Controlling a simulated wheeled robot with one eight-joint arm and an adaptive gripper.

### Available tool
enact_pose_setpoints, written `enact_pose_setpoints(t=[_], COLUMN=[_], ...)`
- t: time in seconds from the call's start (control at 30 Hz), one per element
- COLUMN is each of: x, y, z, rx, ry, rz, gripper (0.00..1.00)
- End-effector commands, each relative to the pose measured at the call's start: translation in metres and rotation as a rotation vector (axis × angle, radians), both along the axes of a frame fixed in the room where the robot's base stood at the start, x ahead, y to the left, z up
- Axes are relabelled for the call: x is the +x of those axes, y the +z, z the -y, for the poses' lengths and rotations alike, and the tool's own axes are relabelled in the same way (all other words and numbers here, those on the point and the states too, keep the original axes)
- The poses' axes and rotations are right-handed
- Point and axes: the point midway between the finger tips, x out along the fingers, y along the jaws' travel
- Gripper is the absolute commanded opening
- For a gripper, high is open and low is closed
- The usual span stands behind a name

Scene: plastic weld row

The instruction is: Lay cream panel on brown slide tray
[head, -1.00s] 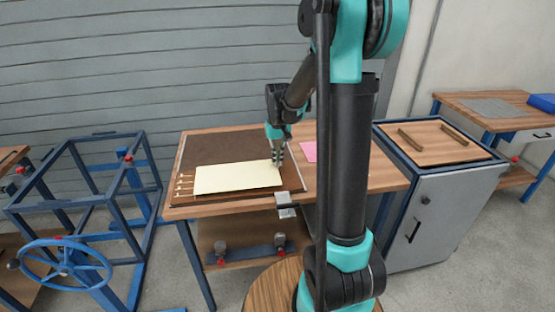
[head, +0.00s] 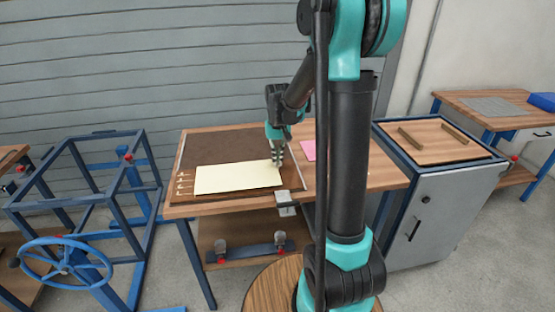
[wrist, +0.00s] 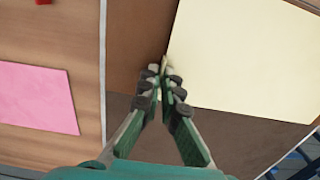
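The cream panel (head: 237,178) is a thin, pale rectangle over the front part of the brown slide tray (head: 232,145) on the wooden table. It looks about level; I cannot tell whether its whole underside touches the tray. My gripper (head: 276,163) points down at the panel's right end. In the wrist view, the fingertips (wrist: 161,70) are close together at a corner of the cream panel (wrist: 245,55), with a pale sliver between them. They look shut on that edge. The brown tray (wrist: 225,140) shows below and beside the panel. The fingers hide the pinched spot.
A pink sheet (head: 309,150) lies on the table right of the tray. Several small tan prongs (head: 184,184) stand at the tray's left. A grey clamp (head: 286,203) is on the front edge. A blue frame with a handwheel (head: 64,262) stands left; a grey cabinet (head: 440,215) stands right.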

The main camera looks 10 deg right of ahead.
Motion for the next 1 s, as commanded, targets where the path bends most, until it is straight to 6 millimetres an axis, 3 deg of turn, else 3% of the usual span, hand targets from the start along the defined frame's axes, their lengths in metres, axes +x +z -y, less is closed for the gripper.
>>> enact_pose_setpoints(t=[1.0], x=[0.0000], y=[-0.0088], z=[0.0000], rx=[0.000], ry=[0.000], rz=[0.000], gripper=[0.00])
